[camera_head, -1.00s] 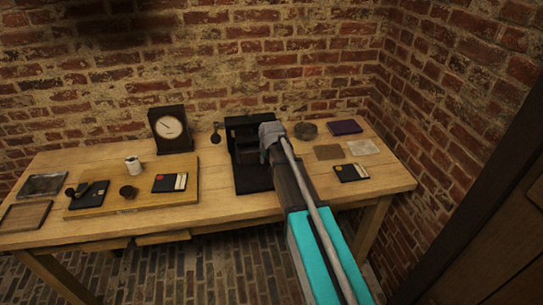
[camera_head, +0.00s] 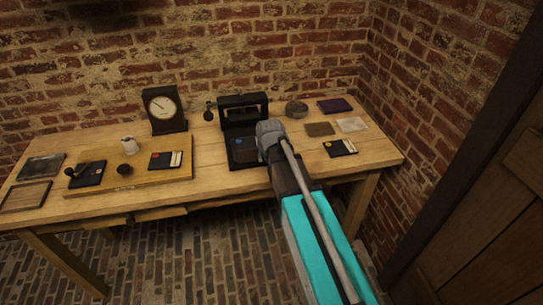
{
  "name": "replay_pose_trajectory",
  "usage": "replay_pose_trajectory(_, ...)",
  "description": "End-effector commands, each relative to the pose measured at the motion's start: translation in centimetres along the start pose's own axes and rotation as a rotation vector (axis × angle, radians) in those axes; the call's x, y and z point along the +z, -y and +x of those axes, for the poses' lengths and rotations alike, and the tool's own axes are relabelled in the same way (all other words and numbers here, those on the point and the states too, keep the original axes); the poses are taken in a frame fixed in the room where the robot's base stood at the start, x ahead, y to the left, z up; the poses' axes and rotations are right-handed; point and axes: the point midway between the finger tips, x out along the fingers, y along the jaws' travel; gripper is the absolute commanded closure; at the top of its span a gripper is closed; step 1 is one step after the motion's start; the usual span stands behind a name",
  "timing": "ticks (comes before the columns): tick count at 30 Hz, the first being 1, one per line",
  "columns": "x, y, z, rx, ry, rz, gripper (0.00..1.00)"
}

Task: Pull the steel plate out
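My gripper (camera_head: 268,133) is at the right front of a black stand (camera_head: 243,101) on the table. Its fingers are hidden by its own body, so its opening does not show. A dark grey-blue plate (camera_head: 243,151) with a small orange mark lies low in front of the stand's upright frame, just left of my gripper. I cannot tell whether it is steel, or whether my gripper touches it. A grey, shiny plate (camera_head: 41,167) lies flat at the table's left end.
A wooden board (camera_head: 130,183) holds a white cup (camera_head: 129,145), a dark round piece and black cards. A dial clock (camera_head: 164,110) stands behind. On the right lie a black card (camera_head: 340,148), brown, pale and purple squares, and a round grey piece (camera_head: 297,110).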

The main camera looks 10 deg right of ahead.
Motion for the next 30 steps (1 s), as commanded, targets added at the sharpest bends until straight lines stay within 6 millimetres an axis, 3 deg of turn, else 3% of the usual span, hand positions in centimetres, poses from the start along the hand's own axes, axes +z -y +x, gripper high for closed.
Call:
replay_pose_trajectory(4,0.6,0.0,-0.1,-0.008,0.012,0.007,1.00)
replay_pose_trajectory(5,0.6,-0.1,-0.1,-0.008,0.012,0.008,0.60)
replay_pose_trajectory(10,0.5,-0.3,-0.1,-0.006,0.009,0.011,0.31)
replay_pose_trajectory(26,0.3,-0.5,-0.1,-0.003,0.007,0.012,0.31)
replay_pose_trajectory(30,1.4,-0.7,-1.0,-0.002,0.031,0.013,0.31)
